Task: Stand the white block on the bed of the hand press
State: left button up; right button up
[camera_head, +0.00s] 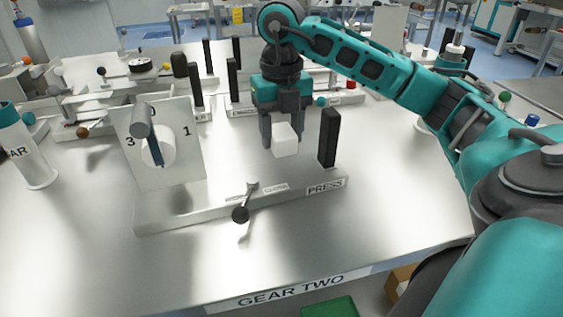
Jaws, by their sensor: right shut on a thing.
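My right gripper (285,130) points down and is shut on the white block (286,142), which is upright between the fingers. The hand press is the long metal base (170,216) labelled PRESS at its right end. A black post (328,138) stands at that end, just right of the block. A pale plate (185,170) with numbers and a knob stands at its left end. A small lever with a dark ball (240,213) is at the front. The block shows above and behind the middle of the base; I cannot tell the exact gap. My left gripper is not in view.
A white cylinder with a teal top (30,155) stands at the left. Other fixtures with black posts (196,85) stand behind the press. The metal table (390,225) is clear in front, down to the edge labelled GEAR TWO (290,290).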

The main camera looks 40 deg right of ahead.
aim_at(281, 171)
notch_tip(281, 171, down, 6)
jog(key=shift+r, duration=0.2)
jog(key=shift+f+b, duration=0.1)
jog(key=shift+b, duration=0.25)
jog(key=o, duration=1.1)
